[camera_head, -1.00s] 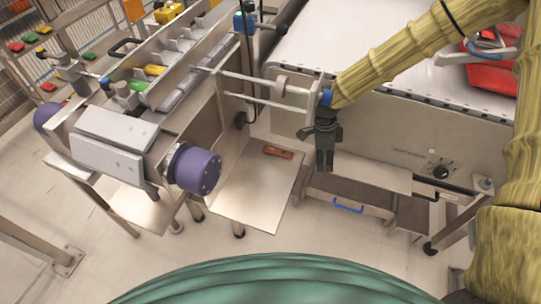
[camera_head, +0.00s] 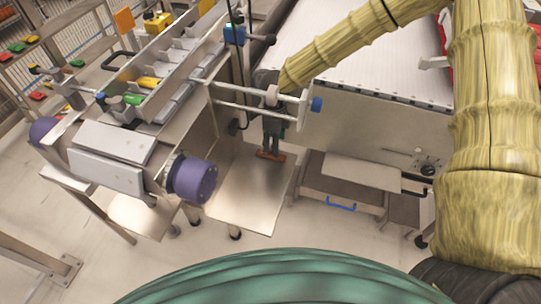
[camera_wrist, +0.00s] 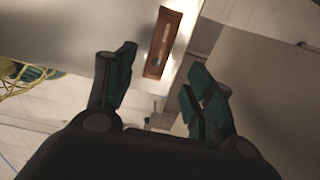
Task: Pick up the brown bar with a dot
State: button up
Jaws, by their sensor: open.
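The brown bar (camera_head: 262,155) lies on a bare metal shelf (camera_head: 250,195) near its back edge in the head view. My gripper (camera_head: 271,150) points down in front of the bar's middle, so part of the bar is hidden there. In the wrist view the brown bar (camera_wrist: 161,48) lies lengthwise beyond the fingertips, with a small dark dot near its lower end. My gripper (camera_wrist: 157,75) is open there, its two fingers apart to either side of the bar's line.
Purple round end caps (camera_head: 191,180) stand left of the shelf. Horizontal metal rods (camera_head: 260,108) run near my arm. A white conveyor (camera_head: 360,70) and a cabinet with a blue handle (camera_head: 341,206) lie to the right. The front of the shelf is clear.

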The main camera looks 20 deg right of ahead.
aim_at(271, 156)
jog(key=shift+s+f, duration=0.2)
jog(key=shift+f, duration=3)
jog(key=c, duration=1)
